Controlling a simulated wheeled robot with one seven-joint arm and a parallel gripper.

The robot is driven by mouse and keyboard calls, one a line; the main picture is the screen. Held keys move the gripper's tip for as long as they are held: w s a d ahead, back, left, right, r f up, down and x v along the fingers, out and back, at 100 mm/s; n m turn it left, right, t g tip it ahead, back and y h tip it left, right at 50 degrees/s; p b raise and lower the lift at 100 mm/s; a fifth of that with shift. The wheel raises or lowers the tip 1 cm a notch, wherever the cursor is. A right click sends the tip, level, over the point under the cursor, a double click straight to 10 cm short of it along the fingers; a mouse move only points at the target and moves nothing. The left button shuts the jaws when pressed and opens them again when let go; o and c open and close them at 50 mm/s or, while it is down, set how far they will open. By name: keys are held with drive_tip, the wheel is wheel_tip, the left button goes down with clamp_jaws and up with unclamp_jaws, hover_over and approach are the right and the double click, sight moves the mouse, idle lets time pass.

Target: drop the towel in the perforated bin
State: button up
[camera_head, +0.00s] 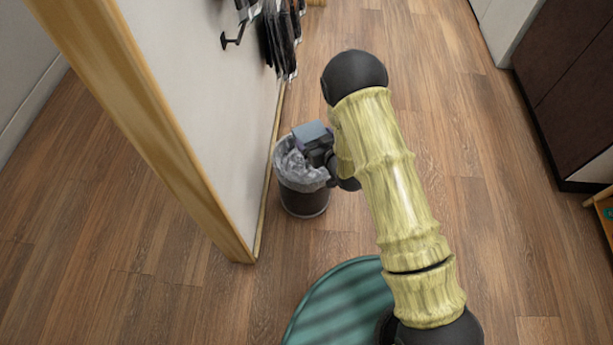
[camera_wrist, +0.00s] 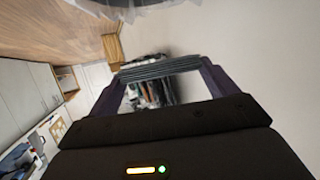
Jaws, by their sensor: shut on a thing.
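The towel is a folded blue-grey cloth (camera_head: 310,131) in the head view. It shows as a layered grey strip (camera_wrist: 160,70) between the two fingers in the wrist view. My gripper (camera_head: 319,150) is shut on it. The bin (camera_head: 304,204) is dark, with a clear plastic liner over its rim, and stands upright on the floor beside the white partition. In the head view the towel and gripper overlap the upper right of the bin's mouth; their height above it is hard to tell. Part of the liner (camera_wrist: 130,10) shows at the wrist view's top edge. Perforations are too small to make out.
The white partition (camera_head: 200,70) with a wooden edge stands close at the bin's left. Dark items hang on it (camera_head: 279,40) behind the bin. A dark cabinet (camera_head: 575,100) is at the far right. Wooden floor (camera_head: 500,220) is clear between.

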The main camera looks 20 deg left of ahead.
drive_tip(key=shift+f+b, duration=2.1)
drive_tip(key=shift+f, duration=0.75)
drive_tip(key=o, duration=0.8)
drive_tip(key=shift+r, duration=0.1)
drive_tip(key=p+v, duration=0.5)
drive_tip(key=v, duration=1.2)
drive_tip(key=shift+s+p, duration=0.2)
drive_tip(key=shift+p, duration=0.15)
